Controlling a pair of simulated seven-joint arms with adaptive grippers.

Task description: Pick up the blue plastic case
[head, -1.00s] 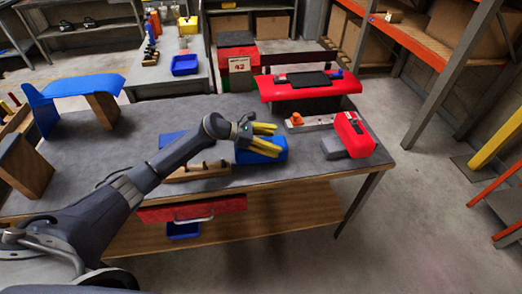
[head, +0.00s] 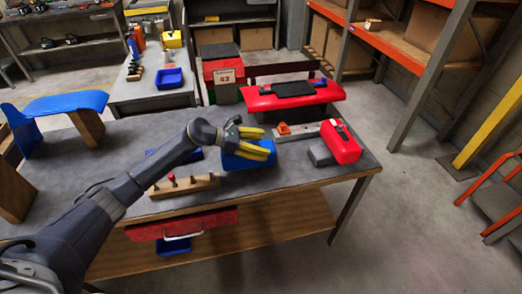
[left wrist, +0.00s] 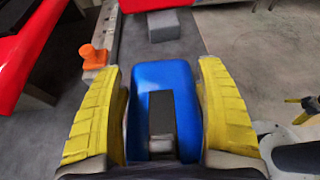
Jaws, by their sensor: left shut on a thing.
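The blue plastic case (head: 238,162) is at the front right part of the grey workbench (head: 110,150). My left gripper (head: 264,147) has its yellow fingers on the case, and the arm reaches in from the left. In the left wrist view the blue case (left wrist: 183,76) lies between the two yellow fingers (left wrist: 163,110), one on each side, with a dark block-like part on its near face. I cannot tell whether the case is clear of the bench top.
A wooden block with pegs (head: 190,185) lies left of the case. A red-and-grey item (head: 342,145) and an orange part (head: 284,129) are to the right. A red stand (head: 292,97) is behind. A blue-topped stand (head: 60,108) is at the left. Open floor lies right of the bench.

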